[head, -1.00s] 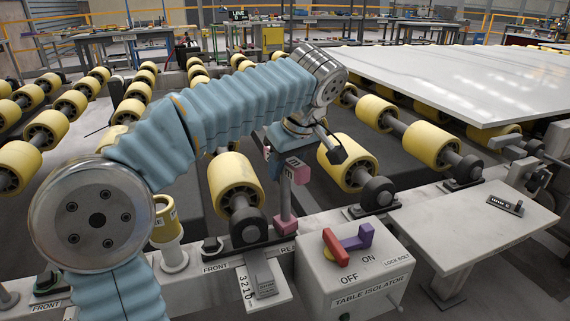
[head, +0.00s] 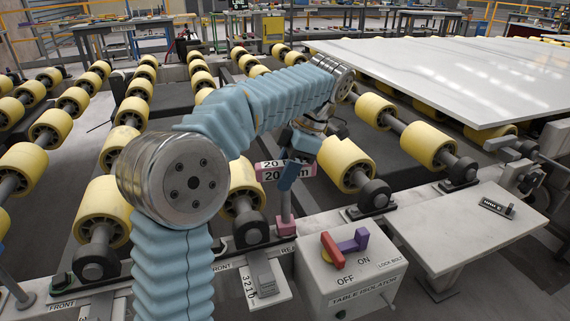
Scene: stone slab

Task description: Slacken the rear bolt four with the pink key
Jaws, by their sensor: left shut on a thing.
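The pink key shows in the head view with a pink-ended head (head: 268,171) carrying white "20 mm" labels. Its grey shaft runs down, about upright, to a pink foot (head: 285,228) at the rail beside a "REAR" label. My left gripper (head: 289,178) is shut on the key's head from above. The rear bolt itself is hidden under or behind the pink foot, and I cannot see how the foot sits on it. My right gripper is out of view.
A table isolator box (head: 350,285) with a red and purple handle (head: 342,246) stands right of the key. A numbered scale plate (head: 263,280) lies in front. Yellow rollers (head: 346,163) flank the key. A white slab (head: 450,75) lies back right; a side shelf (head: 475,225) holds a small device.

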